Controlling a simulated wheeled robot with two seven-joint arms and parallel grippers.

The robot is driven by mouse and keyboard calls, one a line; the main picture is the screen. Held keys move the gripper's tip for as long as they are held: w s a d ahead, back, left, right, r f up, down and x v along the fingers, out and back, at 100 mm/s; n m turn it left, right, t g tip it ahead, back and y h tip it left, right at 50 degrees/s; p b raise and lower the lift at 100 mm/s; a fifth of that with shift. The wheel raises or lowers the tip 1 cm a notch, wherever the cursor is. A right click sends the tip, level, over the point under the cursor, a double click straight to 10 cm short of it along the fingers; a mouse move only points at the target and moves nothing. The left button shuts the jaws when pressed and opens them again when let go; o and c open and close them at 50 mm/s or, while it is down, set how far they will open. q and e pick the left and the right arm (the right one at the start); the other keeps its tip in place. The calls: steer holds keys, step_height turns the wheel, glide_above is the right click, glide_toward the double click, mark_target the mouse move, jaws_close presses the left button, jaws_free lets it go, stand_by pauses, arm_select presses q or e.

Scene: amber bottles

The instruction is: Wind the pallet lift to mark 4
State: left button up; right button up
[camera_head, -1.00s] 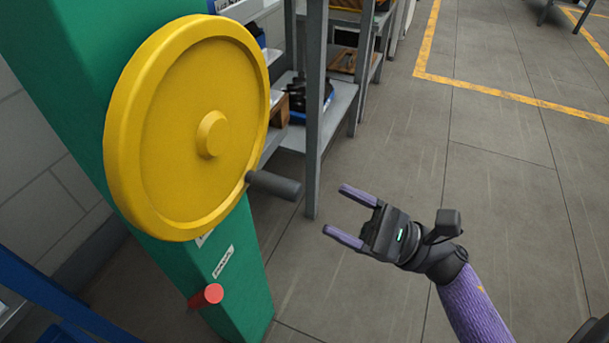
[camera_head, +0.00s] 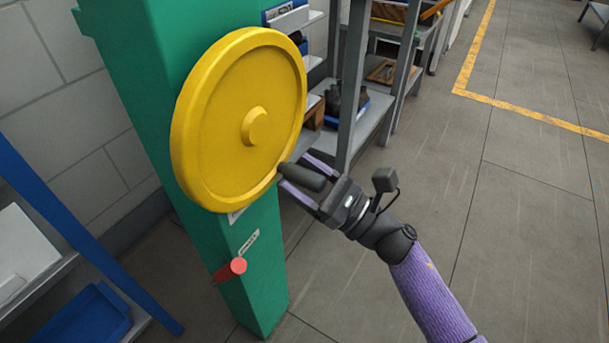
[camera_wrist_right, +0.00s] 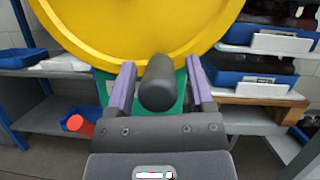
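A yellow handwheel (camera_head: 220,130) is mounted on a green column (camera_head: 165,60). Its dark crank handle (camera_head: 302,177) sticks out at the wheel's lower right. My right gripper (camera_head: 296,177) is at the handle, with its purple fingers on either side of it. In the right wrist view the handle (camera_wrist_right: 158,84) lies between the open fingers (camera_wrist_right: 156,88), with a gap on both sides. No mark scale is readable. My left gripper is not in view.
Grey shelving (camera_head: 357,90) with bins stands behind the column to the right. A blue-framed shelf (camera_head: 75,235) with a blue bin (camera_head: 85,318) is at the lower left. Open floor (camera_head: 520,220) with yellow lines lies to the right.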

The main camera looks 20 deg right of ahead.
jaws_close()
stand_by(1.2)
